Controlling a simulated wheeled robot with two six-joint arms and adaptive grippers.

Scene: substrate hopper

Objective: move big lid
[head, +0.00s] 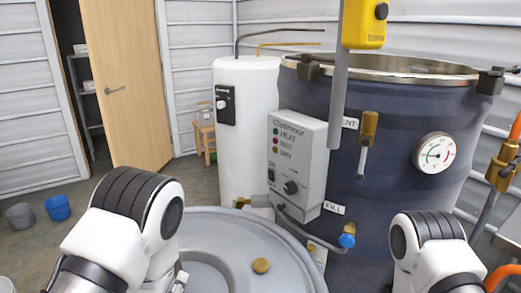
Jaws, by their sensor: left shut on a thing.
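The big lid (225,232) is a wide grey disc with a raised rim and a small brass knob (261,265). It fills the bottom middle of the head view, in front of the hopper, and the bottom edge cuts it off. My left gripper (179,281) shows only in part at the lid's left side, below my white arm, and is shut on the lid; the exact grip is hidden. The hopper (390,200) is a large dark blue drum at the right, its steel-rimmed top uncovered. My right arm comes in at the bottom right; its gripper is out of view.
A grey control box (297,160) and a dial gauge (435,153) are on the hopper's front. A yellow hoist control (365,22) hangs before it. A white tank (245,130) stands behind. Buckets (57,207) sit on the left floor near an open wooden door (125,80).

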